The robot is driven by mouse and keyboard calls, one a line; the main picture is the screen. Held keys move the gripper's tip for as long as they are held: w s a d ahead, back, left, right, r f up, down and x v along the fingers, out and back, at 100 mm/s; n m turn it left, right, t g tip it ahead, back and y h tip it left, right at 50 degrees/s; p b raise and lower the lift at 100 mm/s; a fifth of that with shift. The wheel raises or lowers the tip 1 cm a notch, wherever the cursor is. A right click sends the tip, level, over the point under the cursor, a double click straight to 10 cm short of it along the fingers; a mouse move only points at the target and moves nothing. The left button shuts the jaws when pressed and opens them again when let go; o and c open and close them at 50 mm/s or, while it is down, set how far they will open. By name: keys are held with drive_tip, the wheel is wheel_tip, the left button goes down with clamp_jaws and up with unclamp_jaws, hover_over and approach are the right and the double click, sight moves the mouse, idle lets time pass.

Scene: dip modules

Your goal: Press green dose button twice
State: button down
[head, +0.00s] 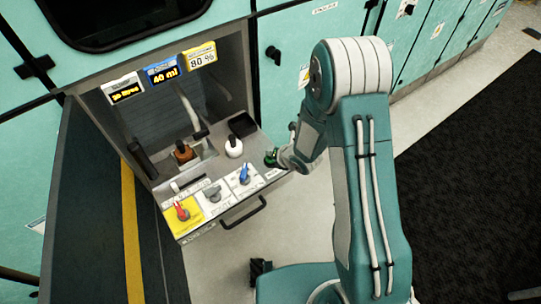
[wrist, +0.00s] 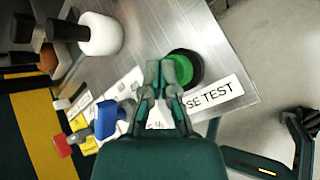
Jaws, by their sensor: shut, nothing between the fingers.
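The green dose button (wrist: 184,66) is a round green cap in a black ring on the metal shelf, beside a label whose visible part reads "SE TEST". In the head view the button (head: 271,157) is at the shelf's right end, partly hidden by my gripper (head: 283,161). In the wrist view my gripper (wrist: 160,76) is shut and empty, its fingertips overlapping the left edge of the button. I cannot tell whether they touch it.
Red (head: 181,211), grey (head: 212,192) and blue (head: 244,174) knobs sit on the front panel above a black drawer handle (head: 243,213). A white-bodied knob (head: 233,147) and an orange one (head: 183,152) stand behind. Displays above include "40 ml" (head: 162,74) and "80 %" (head: 201,57).

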drive_tip(key=shift+f, duration=0.3)
drive_tip(key=shift+r, duration=0.1)
idle(0.4)
drive_tip(key=shift+r, duration=0.95)
drive_tip(key=shift+r, duration=2.5)
